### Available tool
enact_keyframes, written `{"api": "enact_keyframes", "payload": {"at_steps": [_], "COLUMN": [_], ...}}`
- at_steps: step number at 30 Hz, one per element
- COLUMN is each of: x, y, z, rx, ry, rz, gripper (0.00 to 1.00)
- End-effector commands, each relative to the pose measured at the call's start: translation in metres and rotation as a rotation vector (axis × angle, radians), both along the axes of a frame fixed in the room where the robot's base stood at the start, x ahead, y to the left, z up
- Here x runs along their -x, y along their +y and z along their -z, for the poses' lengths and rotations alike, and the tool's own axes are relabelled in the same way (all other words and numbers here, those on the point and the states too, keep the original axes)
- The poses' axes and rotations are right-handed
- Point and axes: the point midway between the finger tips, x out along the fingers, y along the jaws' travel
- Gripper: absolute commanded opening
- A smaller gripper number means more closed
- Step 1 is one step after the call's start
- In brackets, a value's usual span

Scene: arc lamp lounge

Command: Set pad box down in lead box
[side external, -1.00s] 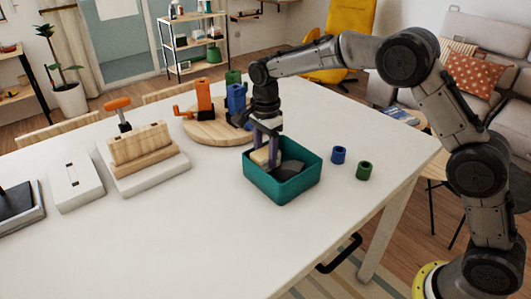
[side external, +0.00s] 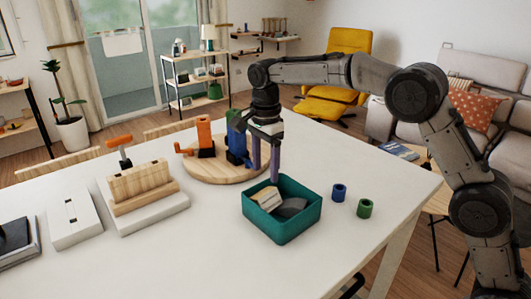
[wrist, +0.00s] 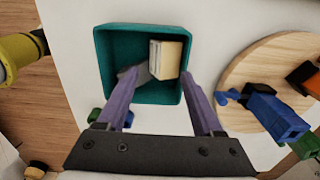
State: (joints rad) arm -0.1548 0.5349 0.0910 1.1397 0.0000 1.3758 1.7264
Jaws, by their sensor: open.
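A teal open-topped box (side external: 287,226), which I take to be the lead box, stands on the white table. A small cream box with a grey side, likely the pad box (side external: 268,200), lies inside it, tilted, beside a dark grey piece (side external: 291,208). In the wrist view the cream box (wrist: 166,58) is near the upper right wall of the teal box (wrist: 110,58). My gripper (side external: 265,176) is open and empty, its purple fingers apart above the back rim of the teal box. In the wrist view the fingers (wrist: 160,85) do not close on anything.
A blue ring (side external: 339,193) and a green ring (side external: 364,208) stand right of the teal box. A round wooden board (side external: 215,171) with orange and blue tools stands behind it. A wooden block holder (side external: 143,190) is at left. The front table is clear.

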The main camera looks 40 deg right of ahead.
Motion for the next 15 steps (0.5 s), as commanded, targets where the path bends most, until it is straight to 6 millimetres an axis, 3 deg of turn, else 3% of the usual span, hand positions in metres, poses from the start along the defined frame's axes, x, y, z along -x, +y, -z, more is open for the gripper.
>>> {"api": "enact_keyframes", "payload": {"at_steps": [6,15], "x": [-0.001,0.000], "y": [0.000,0.000], "z": [-0.031,-0.041], "rx": [0.000,0.000], "ry": [-0.002,0.000], "rz": [0.000,-0.001], "gripper": [0.68,0.68]}}
